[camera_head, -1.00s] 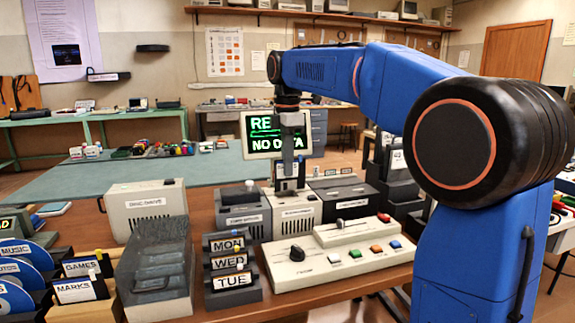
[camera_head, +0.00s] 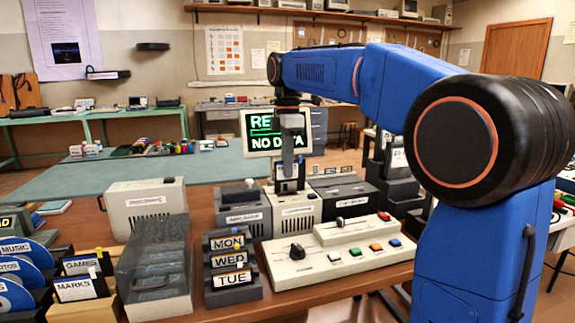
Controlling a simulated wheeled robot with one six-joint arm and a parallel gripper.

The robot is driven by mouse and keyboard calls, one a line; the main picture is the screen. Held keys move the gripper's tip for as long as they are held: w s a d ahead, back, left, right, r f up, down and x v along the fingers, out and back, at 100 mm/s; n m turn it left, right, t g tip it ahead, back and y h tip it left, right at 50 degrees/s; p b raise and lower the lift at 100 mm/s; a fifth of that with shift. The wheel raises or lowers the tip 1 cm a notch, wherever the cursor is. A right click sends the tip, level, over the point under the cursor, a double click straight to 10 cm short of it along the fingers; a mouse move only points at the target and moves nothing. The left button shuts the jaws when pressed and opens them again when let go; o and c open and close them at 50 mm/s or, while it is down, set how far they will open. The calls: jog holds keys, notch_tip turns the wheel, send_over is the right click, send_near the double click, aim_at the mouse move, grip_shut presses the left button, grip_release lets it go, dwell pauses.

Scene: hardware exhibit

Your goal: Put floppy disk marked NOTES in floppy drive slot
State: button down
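My gripper (camera_head: 288,166) points straight down above the beige floppy drive (camera_head: 298,212) in the middle of the table. It is shut on a dark floppy disk (camera_head: 290,185) with a pale label too small to read. The disk is upright at the drive's top. I cannot tell how far, if at all, its lower edge is inside the slot.
A screen (camera_head: 262,140) showing "NO DATA" stands behind. A beige control panel (camera_head: 340,250) and a MON/WED/TUE rack (camera_head: 229,285) stand in front. A clear-lidded box (camera_head: 157,275) and disks labelled MARKS (camera_head: 75,289) are at left.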

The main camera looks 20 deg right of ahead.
aim_at(288, 187)
jog(key=shift+f, duration=3.25)
jog(key=c, duration=1.9)
grip_release()
jog(key=shift+c, duration=0.2)
jog(key=shift+r, duration=4)
